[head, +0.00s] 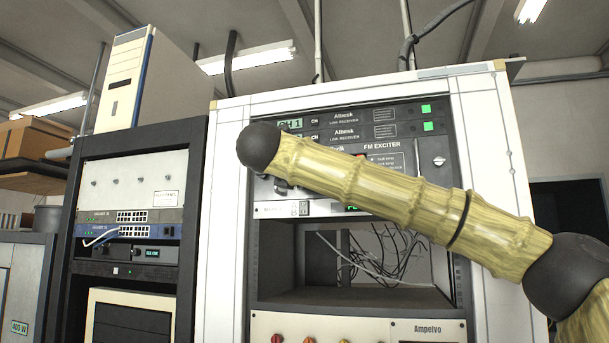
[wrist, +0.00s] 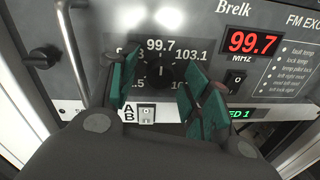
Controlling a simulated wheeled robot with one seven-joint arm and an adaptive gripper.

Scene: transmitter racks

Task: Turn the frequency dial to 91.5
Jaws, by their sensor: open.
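The frequency dial (wrist: 160,72) is a black round knob with a white pointer line, which points up toward the 99.7 mark. My gripper (wrist: 157,88) is open, with its green-padded fingers on the left and right of the dial; I cannot tell whether they touch it. The red frequency display (wrist: 252,41) reads 99.7 MHz. Around the dial, 99.7 and 103.1 are readable; the other marks are partly hidden by the fingers. In the head view the FM exciter (head: 400,160) is partly covered by my arm, and the dial is hidden.
A white A/B switch plate (wrist: 147,113) lies below the dial. A black knob (wrist: 42,56) is at far left. An open rack bay with loose cables (head: 375,255) is below the exciter.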

